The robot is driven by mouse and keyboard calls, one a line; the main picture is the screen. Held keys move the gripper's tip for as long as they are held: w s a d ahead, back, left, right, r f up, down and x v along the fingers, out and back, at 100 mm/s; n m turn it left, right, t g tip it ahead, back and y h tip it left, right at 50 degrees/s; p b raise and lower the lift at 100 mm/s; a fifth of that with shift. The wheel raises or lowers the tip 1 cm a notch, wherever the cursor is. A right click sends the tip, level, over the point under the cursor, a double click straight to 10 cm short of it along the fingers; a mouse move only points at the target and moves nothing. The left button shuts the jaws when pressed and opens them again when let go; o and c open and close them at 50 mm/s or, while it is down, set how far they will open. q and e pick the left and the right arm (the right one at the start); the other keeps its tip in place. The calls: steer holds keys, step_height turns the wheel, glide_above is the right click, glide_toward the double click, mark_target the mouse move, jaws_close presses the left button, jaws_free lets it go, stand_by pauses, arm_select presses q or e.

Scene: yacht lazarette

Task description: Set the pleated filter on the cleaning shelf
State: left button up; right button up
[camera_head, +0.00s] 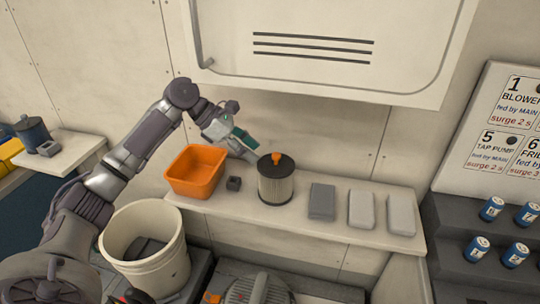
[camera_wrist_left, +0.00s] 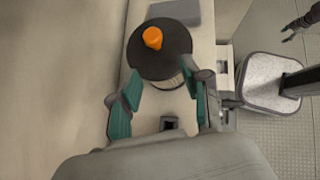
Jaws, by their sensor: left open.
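The pleated filter (camera_head: 275,188) is an upright cylinder with pale pleated sides, a dark top and an orange knob. It stands on the cream shelf (camera_head: 330,227) along the wall. In the left wrist view the filter (camera_wrist_left: 160,60) lies just beyond the fingers, its lower side partly hidden by one finger. My left gripper (camera_head: 250,147) is open and empty, behind and left of the filter top. Its teal-padded fingers (camera_wrist_left: 160,108) are spread, with no clear grip on the filter. A dark gripper-like shape, probably my right gripper (camera_wrist_left: 298,26), is small at the wrist view's edge.
An orange bin (camera_head: 195,172) and a small dark block (camera_head: 234,183) sit left of the filter. Grey blocks (camera_head: 321,202) lie to its right. A white bucket (camera_head: 145,245) stands below. A wall cabinet (camera_head: 320,45) overhangs the shelf.

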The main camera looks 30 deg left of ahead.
arm_select(q)
steer(key=s+a+b, duration=0.1)
steer(key=s+a, duration=0.2)
steer(key=a, duration=0.3)
steer(key=shift+s+a, duration=0.35)
